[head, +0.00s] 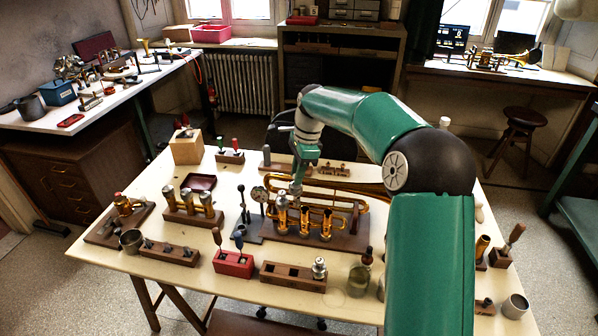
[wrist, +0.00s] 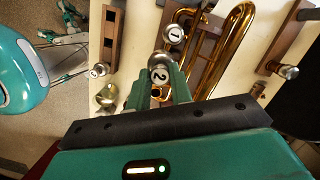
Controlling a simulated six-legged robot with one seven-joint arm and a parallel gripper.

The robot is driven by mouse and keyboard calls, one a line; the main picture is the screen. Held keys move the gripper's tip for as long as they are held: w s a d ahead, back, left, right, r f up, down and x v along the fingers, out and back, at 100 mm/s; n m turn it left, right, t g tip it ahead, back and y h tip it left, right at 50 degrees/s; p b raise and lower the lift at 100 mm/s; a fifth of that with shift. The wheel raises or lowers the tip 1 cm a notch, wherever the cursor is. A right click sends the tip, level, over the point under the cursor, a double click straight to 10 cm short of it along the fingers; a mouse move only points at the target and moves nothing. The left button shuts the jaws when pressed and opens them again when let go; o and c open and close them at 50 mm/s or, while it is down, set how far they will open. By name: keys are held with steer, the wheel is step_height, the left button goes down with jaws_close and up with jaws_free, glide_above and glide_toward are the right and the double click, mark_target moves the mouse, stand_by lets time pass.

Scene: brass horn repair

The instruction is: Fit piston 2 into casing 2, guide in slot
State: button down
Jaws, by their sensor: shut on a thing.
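My gripper (head: 297,188) is shut on piston 2, over the brass horn (head: 340,195) on its wooden board. In the wrist view, the cap of piston 2 (wrist: 159,76), marked 2, shows between the two green fingers. The horn's casings stand in a row. Casing 1 (head: 281,215) has a silver piston top in it, and a cap marked 1 (wrist: 175,33) shows in the wrist view. Casing 2 (head: 305,219) is in the middle, near and below my gripper; casing 3 (head: 327,224) is at its right. I cannot tell the piston's depth or how its guide lines up with the slot.
A wooden rack (head: 280,275) at the front holds a piston with a silver top (head: 319,266); its cap appears marked 3 (wrist: 98,70). A dial gauge (head: 259,194) and black-handled lever (head: 241,192) stand left of the horn. A red block with tools (head: 233,263) and a jar (head: 358,281) stand nearby.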

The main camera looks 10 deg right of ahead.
steer(key=shift+d, duration=1.3)
step_height(320, 180, down, 6)
stand_by(2.8)
steer(key=shift+f, duration=0.8)
steer(key=c, duration=1.2)
jaws_free()
steer(key=shift+o, duration=0.2)
steer(key=shift+r, duration=0.1)
step_height(320, 180, up, 14)
steer(key=d, duration=0.2)
steer(key=shift+d+f, duration=0.25)
steer(key=shift+d, duration=0.1)
